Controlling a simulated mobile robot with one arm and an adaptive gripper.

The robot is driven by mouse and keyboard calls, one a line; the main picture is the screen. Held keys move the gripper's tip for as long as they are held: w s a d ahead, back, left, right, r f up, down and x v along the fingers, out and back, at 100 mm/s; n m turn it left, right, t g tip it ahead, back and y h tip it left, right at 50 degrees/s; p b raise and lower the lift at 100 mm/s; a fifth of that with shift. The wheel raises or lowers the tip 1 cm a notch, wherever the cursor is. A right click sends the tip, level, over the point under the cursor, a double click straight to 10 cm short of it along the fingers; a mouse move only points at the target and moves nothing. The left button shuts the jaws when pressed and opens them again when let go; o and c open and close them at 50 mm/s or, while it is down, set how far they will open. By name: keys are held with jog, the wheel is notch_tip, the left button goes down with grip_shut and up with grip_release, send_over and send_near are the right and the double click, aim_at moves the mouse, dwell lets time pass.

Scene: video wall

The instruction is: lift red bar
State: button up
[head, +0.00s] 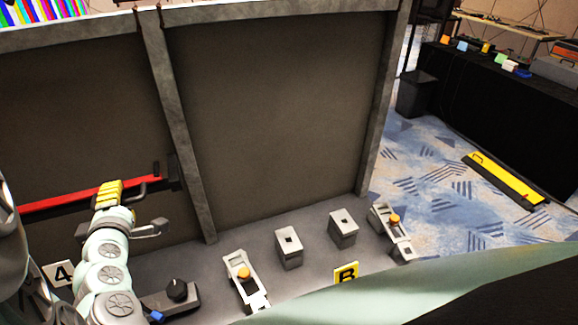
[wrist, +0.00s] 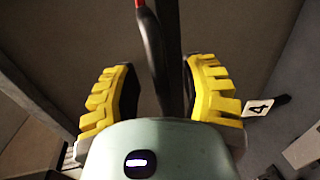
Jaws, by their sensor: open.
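The red bar (head: 68,198) runs nearly level across the dark panel at the left of the head view. A curved dark handle (head: 150,187) shows near its right end. In the wrist view a small red end (wrist: 139,3) shows at the top edge, joined to a dark curved handle (wrist: 153,60). My gripper (head: 122,189) has yellow fingers and stands in front of the bar's right part, hiding some of it. In the wrist view the fingers are spread wide, with the dark handle between them and a gap on both sides.
A grey shelf below the panel carries a black knob (head: 177,290), latches with orange buttons (head: 243,272) (head: 393,219), grey boxes (head: 289,249) (head: 343,229) and signs "4" (head: 60,273) and "B" (head: 346,273). A grey post (head: 180,120) stands right of the bar.

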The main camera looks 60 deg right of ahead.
jog(key=shift+o, duration=0.4)
jog(key=shift+s, duration=0.1)
grip_shut()
